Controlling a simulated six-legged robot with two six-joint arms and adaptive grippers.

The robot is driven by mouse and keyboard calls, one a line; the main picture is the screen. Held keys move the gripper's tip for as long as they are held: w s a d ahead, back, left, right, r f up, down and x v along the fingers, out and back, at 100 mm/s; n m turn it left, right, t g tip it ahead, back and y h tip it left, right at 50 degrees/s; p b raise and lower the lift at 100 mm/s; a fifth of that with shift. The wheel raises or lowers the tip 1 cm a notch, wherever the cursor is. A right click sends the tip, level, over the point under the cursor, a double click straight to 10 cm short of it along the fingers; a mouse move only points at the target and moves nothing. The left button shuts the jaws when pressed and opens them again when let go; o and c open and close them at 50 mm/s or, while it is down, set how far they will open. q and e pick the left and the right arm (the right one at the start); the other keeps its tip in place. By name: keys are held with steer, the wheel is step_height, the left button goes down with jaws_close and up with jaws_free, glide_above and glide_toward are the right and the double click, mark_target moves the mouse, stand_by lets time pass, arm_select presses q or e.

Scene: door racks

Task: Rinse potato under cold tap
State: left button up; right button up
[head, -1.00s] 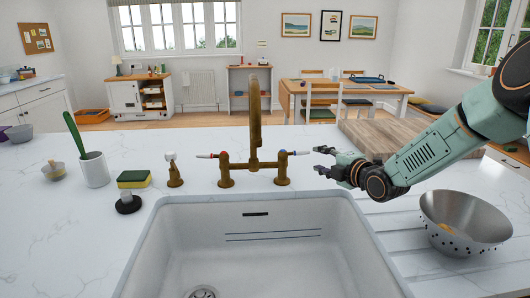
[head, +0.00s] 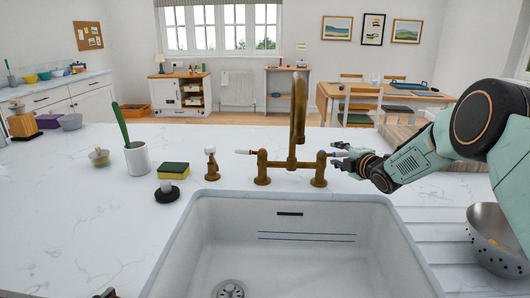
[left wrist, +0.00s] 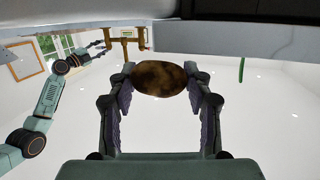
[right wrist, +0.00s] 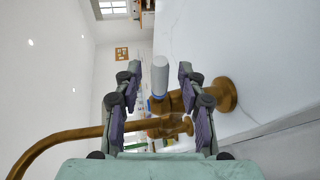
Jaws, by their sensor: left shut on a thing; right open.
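The brass tap (head: 297,125) stands behind the white sink (head: 290,250), with a red-marked lever (head: 246,152) on the left and a blue-marked cold lever (head: 336,154) on the right. My right gripper (head: 338,155) is open at the cold lever. In the right wrist view the pale lever (right wrist: 160,75) lies between the open fingers of my right gripper (right wrist: 156,75), with a gap on each side. In the left wrist view my left gripper (left wrist: 160,92) is shut on a brown potato (left wrist: 159,78). The potato is hidden in the head view. No water shows.
A metal colander (head: 490,245) stands on the drainer at the right. A sponge (head: 174,170) on a dark-based holder, a white pot (head: 137,158) with a green-handled tool, and a small jar (head: 99,157) stand left of the sink.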

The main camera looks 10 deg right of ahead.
steer(key=shift+s+d+r, duration=0.1)
steer(key=shift+s+d, duration=0.1)
steer(key=shift+c, duration=0.7)
steer(key=shift+w+a, duration=0.15)
steer(key=c, duration=0.5)
jaws_close()
